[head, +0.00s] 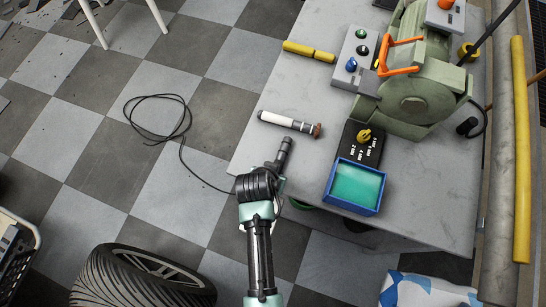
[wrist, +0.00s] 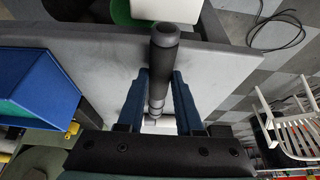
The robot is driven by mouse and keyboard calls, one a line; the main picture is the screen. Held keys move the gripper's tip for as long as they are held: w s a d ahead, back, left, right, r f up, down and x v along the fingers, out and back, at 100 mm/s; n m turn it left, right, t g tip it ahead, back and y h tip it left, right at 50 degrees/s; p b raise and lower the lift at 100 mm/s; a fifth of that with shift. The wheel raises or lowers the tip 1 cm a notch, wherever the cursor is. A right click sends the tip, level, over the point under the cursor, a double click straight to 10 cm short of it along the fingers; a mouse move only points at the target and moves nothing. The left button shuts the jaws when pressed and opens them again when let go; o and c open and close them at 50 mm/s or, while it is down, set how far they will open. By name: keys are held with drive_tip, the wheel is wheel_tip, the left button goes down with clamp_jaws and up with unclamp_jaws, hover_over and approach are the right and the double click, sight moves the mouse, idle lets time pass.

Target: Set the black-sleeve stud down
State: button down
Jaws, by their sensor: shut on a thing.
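The black-sleeve stud (wrist: 164,48) is a dark cylinder with a grey, narrower lower part. It sits between the two dark blue fingers of my gripper (wrist: 160,85), which is shut on it. In the head view the stud (head: 285,149) sticks out past my gripper (head: 279,168), over the near left part of the grey table (head: 420,210). I cannot tell whether the stud touches the tabletop. The fingertips are mostly hidden by my arm in the head view.
A white-and-black rod with a brown end (head: 290,123) lies just beyond the stud. To the right are a blue tray (head: 339,206) with a green inside and a black plate with a yellow knob (head: 362,146). A green machine (head: 415,100) stands farther back. Bare tabletop lies left of the tray.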

drive_tip(key=c, duration=0.6)
unclamp_jaws()
drive_tip(key=shift+f, duration=0.1)
drive_tip(key=shift+o, duration=0.2)
